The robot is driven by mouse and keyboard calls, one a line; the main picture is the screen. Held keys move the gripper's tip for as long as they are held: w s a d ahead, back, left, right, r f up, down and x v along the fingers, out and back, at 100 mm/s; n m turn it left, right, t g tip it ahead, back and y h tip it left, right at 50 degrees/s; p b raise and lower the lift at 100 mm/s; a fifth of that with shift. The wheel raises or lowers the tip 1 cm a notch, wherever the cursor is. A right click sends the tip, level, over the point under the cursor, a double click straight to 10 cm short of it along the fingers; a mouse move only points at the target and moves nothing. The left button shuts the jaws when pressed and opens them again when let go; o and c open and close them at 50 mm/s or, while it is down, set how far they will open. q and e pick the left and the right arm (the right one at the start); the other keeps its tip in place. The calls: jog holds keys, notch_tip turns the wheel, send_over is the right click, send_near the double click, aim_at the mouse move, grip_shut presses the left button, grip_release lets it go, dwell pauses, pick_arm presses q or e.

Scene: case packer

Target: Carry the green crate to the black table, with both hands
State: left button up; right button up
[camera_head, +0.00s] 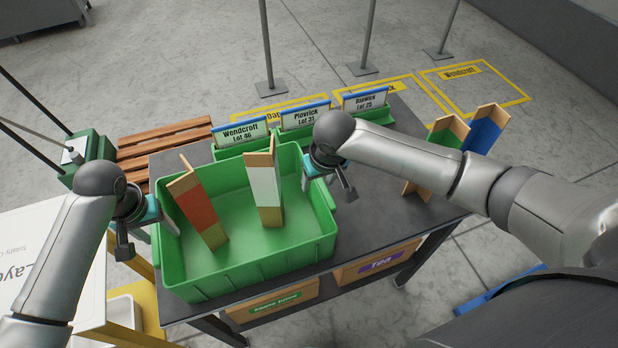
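The green crate (250,274) sits upright on a dark grey to black table (385,222), near its left end. Inside stand a red-and-tan upright piece (196,207) and a white-and-tan one (264,190), both leaning slightly. My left gripper (156,229) is at the crate's left wall, with finger parts on both sides of the rim. My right gripper (322,186) is at the right wall near the rim. Both grippers' fingertips are partly hidden, so whether they are closed on the walls is unclear.
Green holders with signs, among them Wendcroft (242,133), line the table's back edge. Green-and-tan (447,135) and blue-and-tan (485,130) pieces stand at the right. A wooden pallet (165,145) lies behind left. A white-topped stand (45,255) is at the left. Posts stand behind.

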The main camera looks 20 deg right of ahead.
jog(key=shift+s+r, duration=0.1)
jog(key=shift+r, duration=0.35)
pick_arm(q)
notch_tip(320, 180, up, 12)
jog(key=s, duration=0.1)
jog(key=shift+s, duration=0.25)
pick_arm(e)
jog(key=v, duration=1.1)
